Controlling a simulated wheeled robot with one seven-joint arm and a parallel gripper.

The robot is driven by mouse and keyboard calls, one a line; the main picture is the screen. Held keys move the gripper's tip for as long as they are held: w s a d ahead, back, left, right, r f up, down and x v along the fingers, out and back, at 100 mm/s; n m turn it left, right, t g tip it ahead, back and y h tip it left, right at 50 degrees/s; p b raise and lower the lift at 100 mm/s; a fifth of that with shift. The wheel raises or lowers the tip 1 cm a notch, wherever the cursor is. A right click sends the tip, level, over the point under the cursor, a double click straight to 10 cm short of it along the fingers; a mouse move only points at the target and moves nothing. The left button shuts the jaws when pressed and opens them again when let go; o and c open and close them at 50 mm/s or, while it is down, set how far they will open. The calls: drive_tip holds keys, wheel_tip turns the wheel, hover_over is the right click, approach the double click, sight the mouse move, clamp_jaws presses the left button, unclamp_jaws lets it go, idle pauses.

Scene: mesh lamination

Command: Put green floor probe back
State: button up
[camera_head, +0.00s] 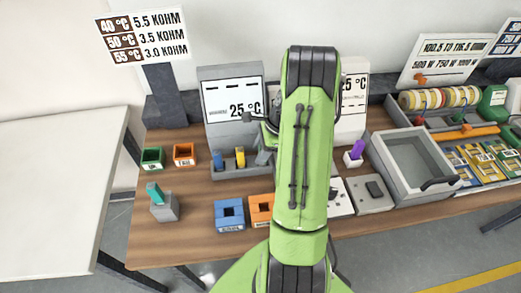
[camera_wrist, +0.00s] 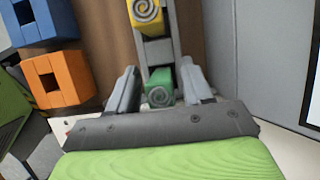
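The green probe (camera_wrist: 158,92), a block with a spiral mark on its end, sits in a grey holder (camera_wrist: 157,52) in the wrist view. My gripper (camera_wrist: 160,72) is open, with one finger on each side of the green probe and a visible gap on both sides. The yellow probe (camera_wrist: 146,12) stands in the same holder beyond it. In the head view my arm hides the green probe, and the yellow probe (camera_head: 240,156) and blue probe (camera_head: 218,161) show left of my gripper (camera_head: 264,157).
Blue (camera_head: 229,214) and orange (camera_head: 261,209) square-holed blocks stand in front of the holder. Small green (camera_head: 152,158) and orange (camera_head: 184,154) boxes and a grey block with a teal piece (camera_head: 155,193) are left. A display reading 25 °C (camera_head: 233,100) rises behind. A grey bin (camera_head: 413,160) is right.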

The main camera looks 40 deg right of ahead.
drive_tip(key=shift+o, duration=0.5)
drive_tip(key=shift+r, duration=0.1)
drive_tip(key=p+v, duration=0.3)
drive_tip(key=v, duration=1.2)
drive_tip(key=shift+r, duration=0.3)
